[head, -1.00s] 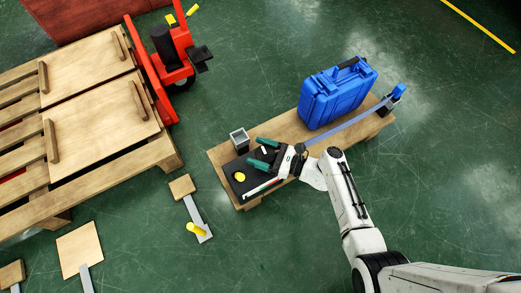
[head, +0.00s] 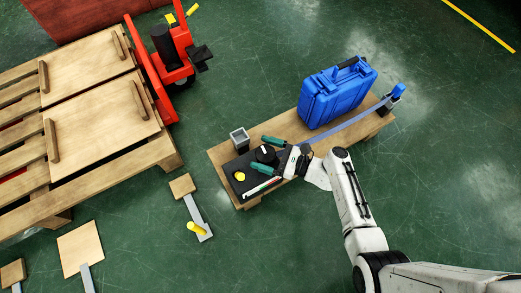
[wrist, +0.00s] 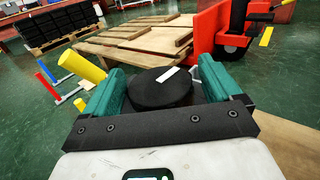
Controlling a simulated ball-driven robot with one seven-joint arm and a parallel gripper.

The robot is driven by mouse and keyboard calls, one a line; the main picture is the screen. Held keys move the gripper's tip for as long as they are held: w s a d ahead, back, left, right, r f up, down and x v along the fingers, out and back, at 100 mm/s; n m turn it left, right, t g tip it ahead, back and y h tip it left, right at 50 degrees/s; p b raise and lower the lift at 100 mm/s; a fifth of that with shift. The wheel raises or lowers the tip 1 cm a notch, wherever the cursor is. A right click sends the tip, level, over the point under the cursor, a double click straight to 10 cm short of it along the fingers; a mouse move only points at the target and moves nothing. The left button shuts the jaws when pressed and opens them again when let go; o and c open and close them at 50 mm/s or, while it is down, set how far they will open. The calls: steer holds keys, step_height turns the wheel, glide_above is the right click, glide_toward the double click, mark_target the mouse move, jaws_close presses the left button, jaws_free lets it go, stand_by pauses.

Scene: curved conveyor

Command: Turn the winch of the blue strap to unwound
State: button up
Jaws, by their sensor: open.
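The winch (head: 265,154) is a round black knob on a dark plate (head: 236,163) at the left end of a low wooden bench. A white mark shows on its top in the wrist view (wrist: 160,92). My gripper (head: 259,153) is open, with one green finger on each side of the knob; I cannot tell whether they touch it. The fingers also flank it in the wrist view (wrist: 160,72). The blue strap (head: 352,122) runs from behind my gripper to a blue end piece (head: 397,91) at the bench's right end. Its winch end is hidden.
A blue case (head: 335,95) stands on the bench (head: 287,125) behind the strap. A yellow piece (head: 239,176) and a small grey open box (head: 239,138) are near the winch. A pallet (head: 110,170) and red machine (head: 170,60) stand left.

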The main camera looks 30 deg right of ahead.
steer(key=p+v, duration=0.1)
steer(key=v, duration=0.8)
steer(key=shift+s+p, duration=0.15)
steer(key=shift+p, duration=0.25)
